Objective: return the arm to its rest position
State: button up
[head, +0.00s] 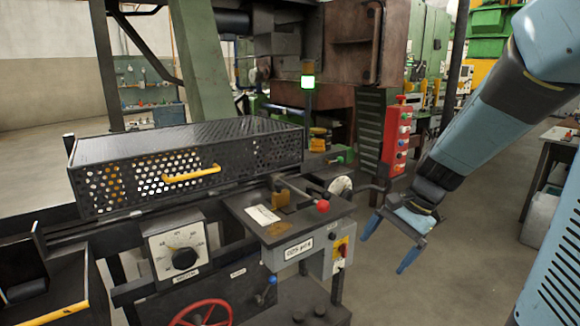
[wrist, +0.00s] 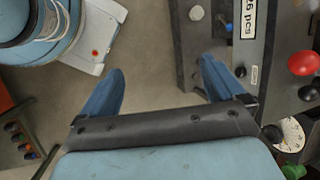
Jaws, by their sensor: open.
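My gripper (head: 388,244) is at the right in the head view, pointing down beside the machine's control box. Its two blue fingers are spread apart with nothing between them. In the wrist view my gripper (wrist: 160,92) is open over bare floor, and the machine's edge lies just past the right finger. My blue and black arm reaches in from the upper right of the head view.
The control box (head: 318,252) with a red knob (head: 323,206) stands left of my gripper. A red button panel (head: 398,138) is behind it. A perforated black cover (head: 185,165) with a yellow handle spans the left.

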jog(key=s+d+r+n+t+h, duration=0.2)
jog(key=s+r+n+t+h, duration=0.2)
jog(key=s+r+n, duration=0.5)
jog(key=shift+s+d+r+n+t+h, duration=0.4)
jog(key=shift+s+r+t, duration=0.4)
jog(key=shift+r, duration=0.85)
